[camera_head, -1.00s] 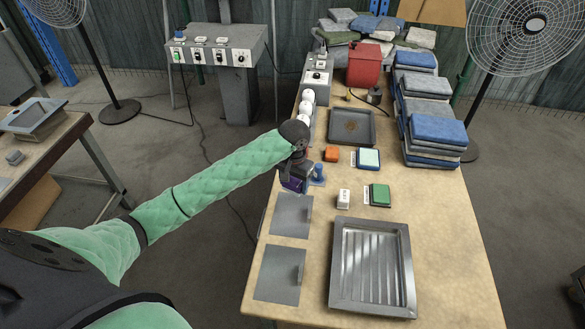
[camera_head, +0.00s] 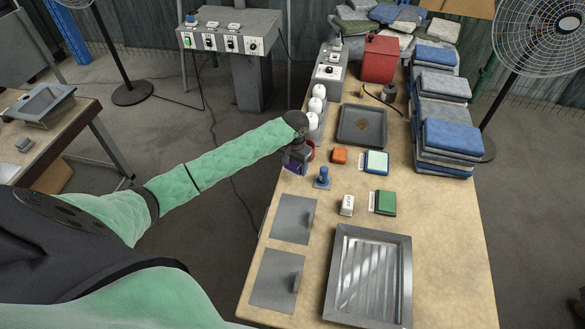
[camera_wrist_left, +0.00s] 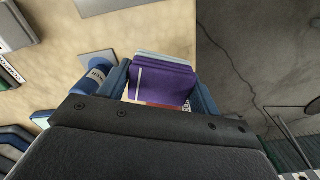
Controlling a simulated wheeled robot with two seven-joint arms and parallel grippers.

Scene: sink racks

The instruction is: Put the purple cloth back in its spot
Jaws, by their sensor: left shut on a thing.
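The purple cloth (camera_wrist_left: 162,80) is a folded block with a light blue layer along one side, seen in the left wrist view. My left gripper (camera_wrist_left: 162,88) is shut on it, with a blue finger on each side. In the head view the purple cloth (camera_head: 293,168) shows small and dark under my left gripper (camera_head: 297,160), over the left edge of the table. A white label with print shows partly beside the cloth in the wrist view. The green cloth (camera_head: 386,203) and the blue-edged pale cloth (camera_head: 376,162) lie to the right. My right gripper is not in view.
A blue stamp-like object (camera_head: 322,178) stands close right of the gripper. An orange block (camera_head: 339,155), a dark tray (camera_head: 362,125), white bottles (camera_head: 317,105), a metal sink tray (camera_head: 368,275) and two grey plates (camera_head: 293,219) share the table (camera_head: 450,250).

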